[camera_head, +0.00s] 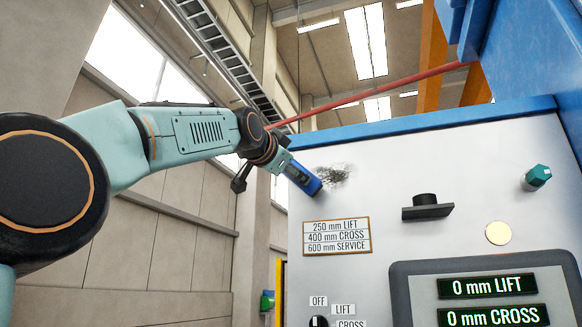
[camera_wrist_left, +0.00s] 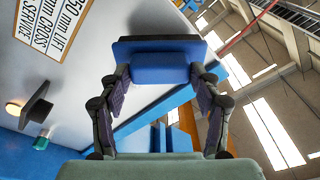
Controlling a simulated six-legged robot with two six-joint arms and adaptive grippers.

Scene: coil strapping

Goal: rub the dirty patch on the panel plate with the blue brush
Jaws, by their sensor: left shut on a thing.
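The panel plate (camera_head: 400,180) is a light grey upright face with a blue top edge. A dark, scribbly dirty patch (camera_head: 334,175) is on its upper left part. My left gripper (camera_head: 290,168) is shut on the blue brush (camera_head: 304,180), whose end is at the left edge of the patch. I cannot tell whether the brush touches the plate. In the left wrist view the blue brush (camera_wrist_left: 160,65) sits between the two fingers and hides the patch. My right gripper is not in view.
Below the patch is a label (camera_head: 337,236) with several lines of text. A black knob (camera_head: 427,208), a teal knob (camera_head: 538,176) and a round cream disc (camera_head: 498,233) are to the right. A display (camera_head: 490,300) is at lower right.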

